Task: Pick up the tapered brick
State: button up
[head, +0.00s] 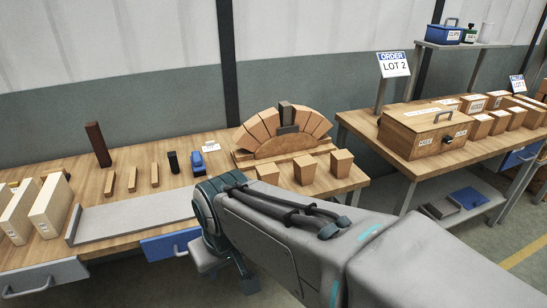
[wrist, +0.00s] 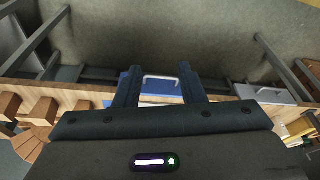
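Several tan tapered bricks form an arch (head: 262,128) on a wooden stand at the table's back right. A dark block (head: 287,114) sits at the arch's top middle. Three loose tan blocks stand in front of it: left (head: 268,173), middle (head: 305,169) and right (head: 341,163). I cannot tell which one the task means. Loose blocks also show at the left of the wrist view (wrist: 43,111). My gripper (wrist: 158,70) is open and empty, fingers apart, over the table's front edge by the blue drawer.
The wooden table (head: 90,176) also holds a grey tray (head: 135,213), pale slabs (head: 50,205), a tall dark brick (head: 98,145), small wooden pieces and a blue tool (head: 197,162). A blue drawer (head: 170,243) fronts it. A second table with a wooden chest (head: 425,130) stands right.

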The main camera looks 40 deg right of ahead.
aim_at(268, 173)
jog(key=z, duration=0.7)
jog(key=i, duration=1.05)
jog(key=z, duration=0.4)
